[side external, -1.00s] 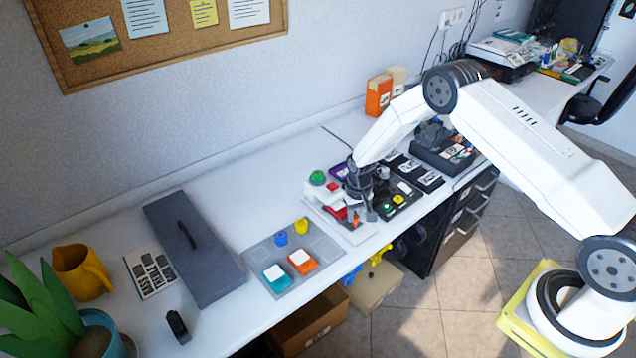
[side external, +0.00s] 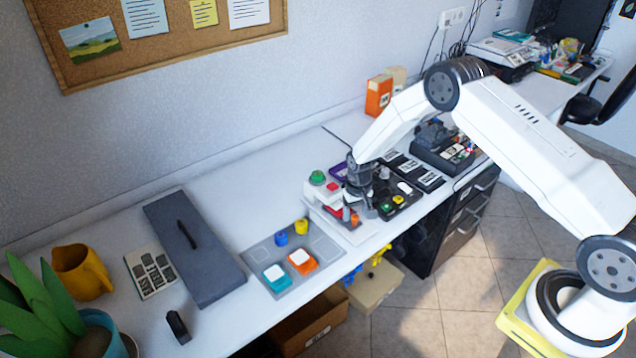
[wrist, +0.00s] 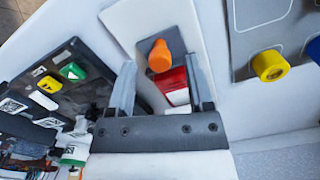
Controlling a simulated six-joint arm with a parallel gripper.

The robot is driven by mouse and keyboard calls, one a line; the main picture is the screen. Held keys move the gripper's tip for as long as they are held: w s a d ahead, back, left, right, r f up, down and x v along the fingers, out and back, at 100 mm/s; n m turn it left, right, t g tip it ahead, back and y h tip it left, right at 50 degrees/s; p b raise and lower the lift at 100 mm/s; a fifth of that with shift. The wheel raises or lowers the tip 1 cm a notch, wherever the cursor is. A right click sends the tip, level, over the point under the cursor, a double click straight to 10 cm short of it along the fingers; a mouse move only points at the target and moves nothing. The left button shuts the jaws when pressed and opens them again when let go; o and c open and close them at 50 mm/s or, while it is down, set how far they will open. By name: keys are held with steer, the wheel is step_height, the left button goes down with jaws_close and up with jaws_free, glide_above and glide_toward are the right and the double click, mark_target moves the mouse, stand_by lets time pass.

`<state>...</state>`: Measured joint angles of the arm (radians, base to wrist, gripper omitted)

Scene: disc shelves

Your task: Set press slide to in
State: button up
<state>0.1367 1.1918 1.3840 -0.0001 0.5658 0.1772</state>
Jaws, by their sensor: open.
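The press is a white unit (side external: 318,192) with a green button (side external: 317,178) on top, at the middle right of the bench in the side view. Its slide shows as a red block (wrist: 172,84) with an orange knob (wrist: 160,55) on a white base plate. The knob also shows in the side view (side external: 354,219). My gripper (side external: 364,207) is low over the front of the press, close to the knob. In the wrist view my gripper (wrist: 160,68) is open, one finger on each side of the knob and red block. Contact cannot be told.
A dark panel with coloured buttons (wrist: 50,85) lies close beside the press. On the other side is a grey panel (side external: 318,245) with blue and yellow knobs and teal and orange blocks. A long dark box (side external: 200,255) lies further left. The bench's front edge is near.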

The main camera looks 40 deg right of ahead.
steer(key=shift+r, duration=3.5)
steer(key=shift+c, duration=1.4)
steer(key=m, duration=0.7)
steer(key=shift+f, duration=3.9)
jaws_close()
steer(key=shift+w, duration=0.1)
